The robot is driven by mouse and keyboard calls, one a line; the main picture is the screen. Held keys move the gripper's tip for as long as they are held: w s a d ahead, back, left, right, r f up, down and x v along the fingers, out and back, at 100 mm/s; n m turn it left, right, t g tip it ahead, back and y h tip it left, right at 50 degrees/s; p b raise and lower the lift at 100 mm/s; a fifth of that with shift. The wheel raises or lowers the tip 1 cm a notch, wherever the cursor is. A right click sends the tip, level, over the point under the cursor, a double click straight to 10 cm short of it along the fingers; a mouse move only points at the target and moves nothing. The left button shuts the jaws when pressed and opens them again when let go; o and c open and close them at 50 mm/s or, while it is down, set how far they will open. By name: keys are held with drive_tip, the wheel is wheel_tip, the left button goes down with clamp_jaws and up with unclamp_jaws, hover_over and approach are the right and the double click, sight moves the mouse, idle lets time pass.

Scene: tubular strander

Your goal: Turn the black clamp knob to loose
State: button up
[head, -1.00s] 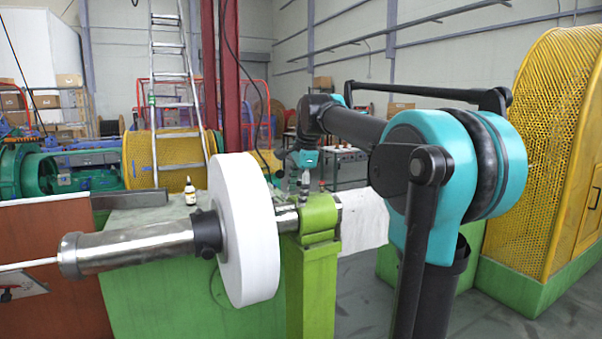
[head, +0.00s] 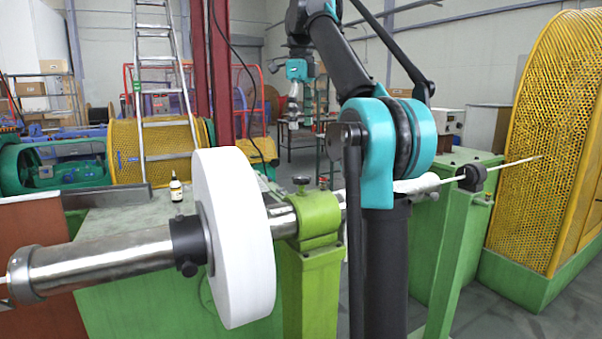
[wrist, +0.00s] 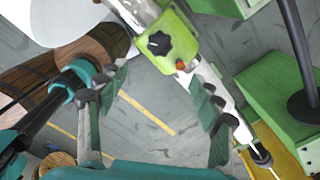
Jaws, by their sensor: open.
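A black clamp knob (head: 301,183) stands on top of the green bearing bracket (head: 320,215), which holds the steel shaft. In the wrist view the black star-shaped knob (wrist: 158,43) shows from above on the green bracket (wrist: 172,30), beyond my fingers. My gripper (head: 293,117) is raised above the knob and apart from it, with nothing between its fingers. In the wrist view my gripper (wrist: 160,108) is open wide, with grey-green pads on both sides. Whether the knob is tight or loose cannot be told from its look.
A large white roll (head: 235,240) sits on the shaft left of the bracket, beside a black collar (head: 188,240). A small bottle (head: 176,188) stands on the green cabinet. A yellow mesh guard (head: 555,140) stands at the right. An orange-red part (wrist: 180,65) is beside the knob.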

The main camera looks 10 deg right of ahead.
sight(301, 176)
wheel_tip(301, 176, down, 15)
drive_tip(key=shift+f, duration=0.2)
idle(0.3)
drive_tip(key=c, duration=1.2)
drive_tip(key=shift+o, duration=0.2)
drive_tip(key=shift+n, duration=0.4)
drive_tip(key=n, duration=1)
